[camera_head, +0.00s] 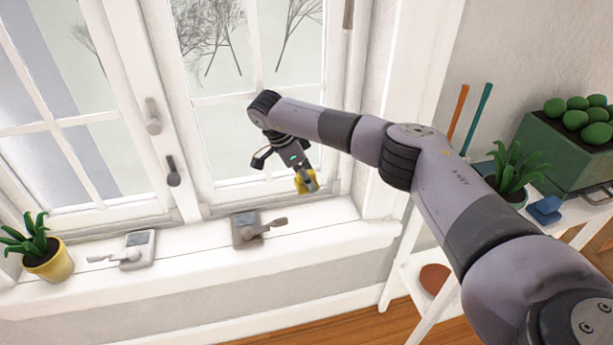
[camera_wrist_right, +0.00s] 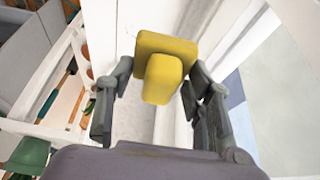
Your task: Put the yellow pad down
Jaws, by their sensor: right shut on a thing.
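The yellow pad (camera_wrist_right: 163,72) is a block with a raised grip part, held between the fingers of my right gripper (camera_wrist_right: 157,88) in the right wrist view. In the head view the pad (camera_head: 301,184) shows below my right gripper (camera_head: 306,178), in front of the window's lower right part. The gripper is shut on it and partly hides it there. The pad appears to be above the white window sill (camera_head: 330,226); whether it touches anything I cannot tell. My left gripper is not in view.
Two window latches (camera_head: 138,250) (camera_head: 253,229) and a potted plant (camera_head: 50,262) stand on the sill. On the right, a white shelf (camera_head: 408,268) holds another plant (camera_head: 515,165), a blue pad (camera_head: 545,210) and a green crate (camera_head: 548,150). The sill's right end is clear.

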